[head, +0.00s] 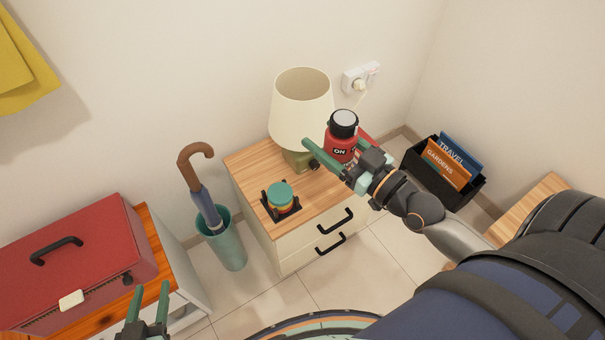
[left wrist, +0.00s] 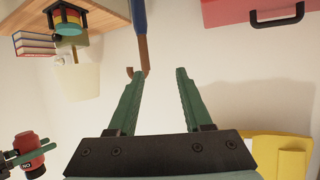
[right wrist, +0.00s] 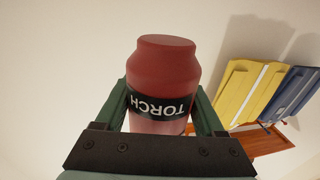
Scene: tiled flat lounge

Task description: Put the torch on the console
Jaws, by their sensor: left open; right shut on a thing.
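The torch (head: 341,148) is a red bottle-like cylinder with a dark band and a pale round end. My right gripper (head: 338,163) is shut around its body, which fills the right wrist view (right wrist: 162,75) with the word TORCH on the band. In the head view it overlaps the back right of a wood-topped drawer cabinet (head: 243,163), apparently the console; it looks held in the air. The torch also shows in the left wrist view (left wrist: 30,150), away from the cabinet. My left gripper (head: 150,298) is open and empty near the red case.
On the cabinet stand a lamp (head: 301,105), a green-topped item in a black holder (head: 281,196), and books partly hidden by the torch. An umbrella stand (head: 227,245) is left of it, a black magazine box (head: 455,190) right. A red case (head: 75,262) sits front left.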

